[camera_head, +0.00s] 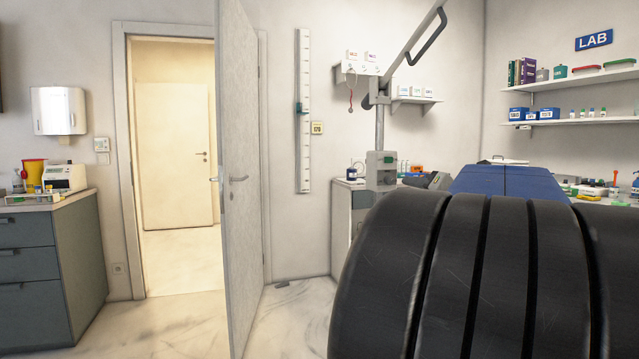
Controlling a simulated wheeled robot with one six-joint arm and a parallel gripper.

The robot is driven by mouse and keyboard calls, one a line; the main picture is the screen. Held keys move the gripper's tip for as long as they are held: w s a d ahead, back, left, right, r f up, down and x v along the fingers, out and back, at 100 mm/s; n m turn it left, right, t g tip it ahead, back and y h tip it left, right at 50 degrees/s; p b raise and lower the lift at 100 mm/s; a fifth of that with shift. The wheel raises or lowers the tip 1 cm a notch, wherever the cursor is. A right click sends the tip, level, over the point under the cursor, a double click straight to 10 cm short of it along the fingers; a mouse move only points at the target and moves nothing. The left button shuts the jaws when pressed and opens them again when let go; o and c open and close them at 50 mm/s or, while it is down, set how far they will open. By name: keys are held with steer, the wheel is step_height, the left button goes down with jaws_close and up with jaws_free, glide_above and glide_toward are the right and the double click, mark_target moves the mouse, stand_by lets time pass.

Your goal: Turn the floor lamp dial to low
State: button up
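The floor lamp (379,135) stands right of centre, with a grey upright pole and a slanting arm that runs up past the top edge. A grey-green control box (381,170) sits on the pole. Small details show on its front, but I cannot make out the dial or its setting. The lamp's head is out of view, and its lower part is hidden. My gripper is not in view.
A large black ribbed shape (480,280) fills the lower right, close to the camera. An open door (240,180) stands left of centre beside a lit doorway. A grey cabinet (45,270) is at the left. Pale floor shows between.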

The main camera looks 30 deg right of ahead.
mark_target(390, 182)
steer(key=x, duration=1.2)
steer(key=shift+a, duration=0.1)
jaws_close()
